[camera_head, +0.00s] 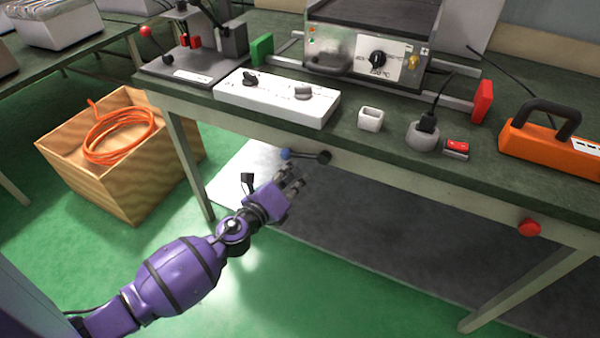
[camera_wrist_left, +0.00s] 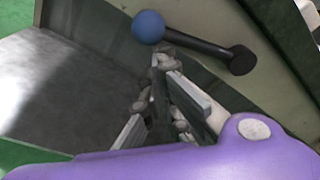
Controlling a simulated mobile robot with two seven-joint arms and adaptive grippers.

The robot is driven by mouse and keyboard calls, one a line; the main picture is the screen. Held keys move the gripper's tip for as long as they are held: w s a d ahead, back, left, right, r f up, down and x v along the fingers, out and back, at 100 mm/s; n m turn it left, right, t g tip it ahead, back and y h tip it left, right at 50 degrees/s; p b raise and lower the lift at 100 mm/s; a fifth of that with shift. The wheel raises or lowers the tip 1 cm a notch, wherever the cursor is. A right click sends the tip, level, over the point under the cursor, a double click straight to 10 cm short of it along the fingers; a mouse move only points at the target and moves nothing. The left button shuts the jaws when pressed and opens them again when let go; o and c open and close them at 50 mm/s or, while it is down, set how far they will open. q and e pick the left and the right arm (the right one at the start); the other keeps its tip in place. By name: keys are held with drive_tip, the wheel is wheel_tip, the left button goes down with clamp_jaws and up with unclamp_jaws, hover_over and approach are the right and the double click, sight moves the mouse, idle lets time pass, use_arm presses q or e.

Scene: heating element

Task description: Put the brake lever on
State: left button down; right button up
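The brake lever (camera_head: 308,155) is a short black bar with a blue ball knob (camera_head: 285,154) at its left end. It lies nearly level at the front edge of the workbench, its dark pivot end to the right. My left gripper (camera_head: 291,180) is just below the lever and apart from it, its fingers pointing up toward it. In the left wrist view the fingers (camera_wrist_left: 160,92) are spread and empty, and the blue knob (camera_wrist_left: 148,27) and black lever (camera_wrist_left: 200,45) are beyond their tips. My right gripper is not in view.
The green-topped workbench (camera_head: 380,150) carries a white switch box (camera_head: 275,98), a heater unit (camera_head: 370,45) with a dial and an orange handled tool (camera_head: 550,150). A red button (camera_head: 529,227) is on its front. A wooden crate (camera_head: 90,165) stands left. Space before the bench is clear.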

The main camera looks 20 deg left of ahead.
sight(290, 156)
use_arm(q)
drive_tip(key=r+m+p, duration=0.1)
drive_tip(key=a+r+m+p, duration=0.1)
drive_tip(key=p, duration=0.1)
drive_tip(key=a+r+m+y+p, duration=0.1)
drive_tip(key=r+m+p, duration=0.1)
drive_tip(key=shift+w+a, duration=0.1)
drive_tip(key=shift+w, duration=0.05)
drive_tip(key=shift+a+r+m+p, duration=0.15)
drive_tip(key=shift+r+m+p, duration=0.5)
drive_tip(key=shift+p, duration=0.5)
drive_tip(key=shift+r+p, duration=0.25)
drive_tip(key=shift+p, duration=0.2)
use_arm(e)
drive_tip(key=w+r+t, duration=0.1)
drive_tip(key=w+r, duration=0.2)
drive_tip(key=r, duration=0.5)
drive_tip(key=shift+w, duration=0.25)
use_arm(q)
drive_tip(key=shift+a, duration=0.1)
